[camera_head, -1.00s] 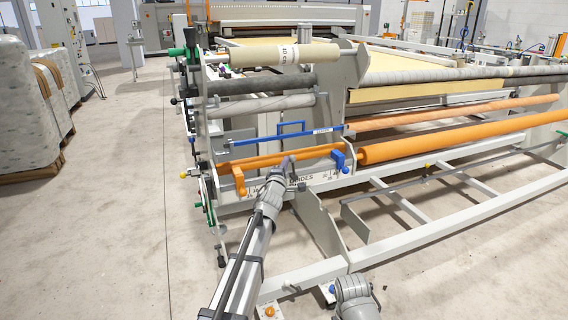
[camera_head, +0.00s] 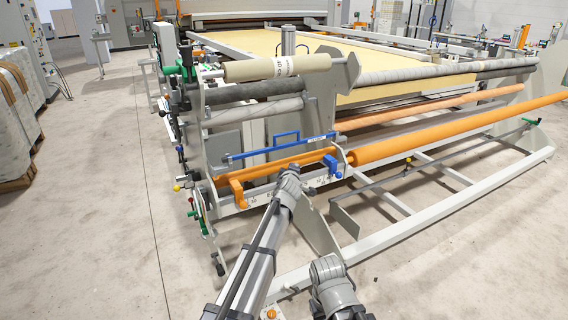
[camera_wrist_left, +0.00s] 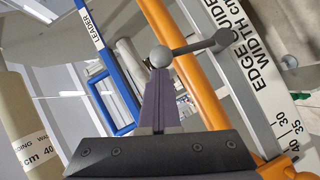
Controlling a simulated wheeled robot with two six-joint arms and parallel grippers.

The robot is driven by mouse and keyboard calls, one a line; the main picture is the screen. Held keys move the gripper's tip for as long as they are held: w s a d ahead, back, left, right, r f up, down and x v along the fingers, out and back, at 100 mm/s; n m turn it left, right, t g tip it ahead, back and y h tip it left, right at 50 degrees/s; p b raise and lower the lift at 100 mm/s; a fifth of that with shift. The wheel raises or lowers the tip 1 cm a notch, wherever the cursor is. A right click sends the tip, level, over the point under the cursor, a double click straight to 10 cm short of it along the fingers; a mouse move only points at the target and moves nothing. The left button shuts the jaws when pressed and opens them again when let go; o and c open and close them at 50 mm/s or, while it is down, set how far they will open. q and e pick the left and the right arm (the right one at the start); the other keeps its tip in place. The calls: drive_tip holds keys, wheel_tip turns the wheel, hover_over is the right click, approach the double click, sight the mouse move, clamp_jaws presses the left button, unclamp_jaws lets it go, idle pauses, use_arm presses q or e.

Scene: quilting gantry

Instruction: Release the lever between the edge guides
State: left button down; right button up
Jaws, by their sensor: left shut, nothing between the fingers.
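The lever (camera_wrist_left: 195,48) is a grey rod with a round ball knob (camera_wrist_left: 161,56) and a thicker end near the edge guide scale in the left wrist view. My left gripper (camera_wrist_left: 160,74) is shut and empty, with its tips right at the knob; whether they touch I cannot tell. In the head view my left wrist hides the lever. My right gripper is not in view.
The printed scale rail (camera_wrist_left: 255,75) and orange bar (camera_wrist_left: 190,75) run close beside the knob. A blue leader bar (camera_wrist_left: 98,50) lies to the left. In the head view an orange roller (camera_head: 440,130) extends right, and the floor at left (camera_head: 100,230) is clear.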

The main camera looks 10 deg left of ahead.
use_arm(q)
drive_tip(key=shift+w+d+r+m+g+y+p, duration=0.1)
drive_tip(key=shift+w+d+m+g+y+p, duration=0.05)
drive_tip(key=shift+w+d+m+g+p, duration=0.35)
drive_tip(key=shift+w+d+r+m+g+y+p, duration=0.15)
drive_tip(key=shift+w+d+m+g+p, duration=0.1)
drive_tip(key=shift+d+m+p, duration=0.3)
drive_tip(key=shift+w+d+f+g, duration=0.15)
drive_tip(key=shift+w+d+f, duration=0.05)
drive_tip(key=shift+d, duration=0.15)
drive_tip(key=shift+w+d+f+g, duration=0.1)
drive_tip(key=shift+w+d+f, duration=0.1)
drive_tip(key=shift+d, duration=0.25)
drive_tip(key=a+r+p+v, duration=0.1)
drive_tip(key=p+v, duration=0.5)
drive_tip(key=v, duration=0.7)
drive_tip(key=shift+w+a+r+p, duration=0.3)
drive_tip(key=shift+a+r+p, duration=0.05)
drive_tip(key=shift+r+p, duration=0.1)
